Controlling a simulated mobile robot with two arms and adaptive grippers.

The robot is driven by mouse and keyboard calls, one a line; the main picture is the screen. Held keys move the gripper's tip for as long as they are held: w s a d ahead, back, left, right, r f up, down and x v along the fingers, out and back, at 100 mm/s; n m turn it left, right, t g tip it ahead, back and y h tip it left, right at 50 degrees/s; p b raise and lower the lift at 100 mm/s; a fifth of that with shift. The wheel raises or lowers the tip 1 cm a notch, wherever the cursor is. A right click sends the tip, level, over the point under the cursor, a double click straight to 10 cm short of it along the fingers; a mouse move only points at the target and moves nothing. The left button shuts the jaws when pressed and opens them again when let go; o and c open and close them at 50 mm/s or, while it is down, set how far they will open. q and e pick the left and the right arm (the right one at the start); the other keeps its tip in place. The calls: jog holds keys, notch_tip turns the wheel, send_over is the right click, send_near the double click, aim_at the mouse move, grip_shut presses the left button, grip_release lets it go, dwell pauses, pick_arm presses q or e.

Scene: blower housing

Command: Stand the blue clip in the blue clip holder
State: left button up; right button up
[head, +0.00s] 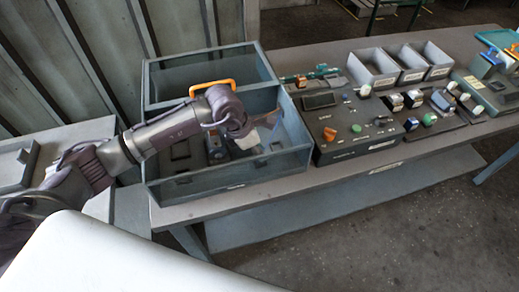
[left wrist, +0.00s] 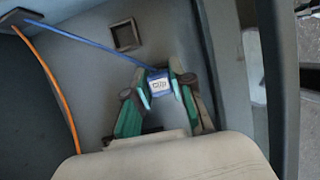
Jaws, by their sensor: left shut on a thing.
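The blue clip (left wrist: 159,84) has a white label on its face, and a blue cable runs from it to the upper left in the left wrist view. My left gripper (left wrist: 161,80) is shut on it, with a green-padded finger on each side. In the head view my left gripper (head: 266,120) is over the right part of the open grey box (head: 240,181); the clip is too small to make out there. A dark square socket (left wrist: 124,35) with a raised rim is on the box floor, apart from the clip. I cannot tell whether it is the blue clip holder. My right gripper is not in view.
An orange cable (left wrist: 57,88) hangs along the left in the left wrist view. The box walls stand close around the gripper. A dark control panel (head: 352,135) with knobs and several grey bins (head: 372,69) are to the right on the table.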

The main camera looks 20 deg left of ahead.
pick_arm(q)
jog(key=shift+f+b, duration=0.8)
jog(key=shift+f, duration=0.05)
jog(key=o, duration=0.9)
jog(key=shift+o, duration=0.2)
jog(key=v, duration=1.2)
jog(key=shift+a+f, duration=0.1)
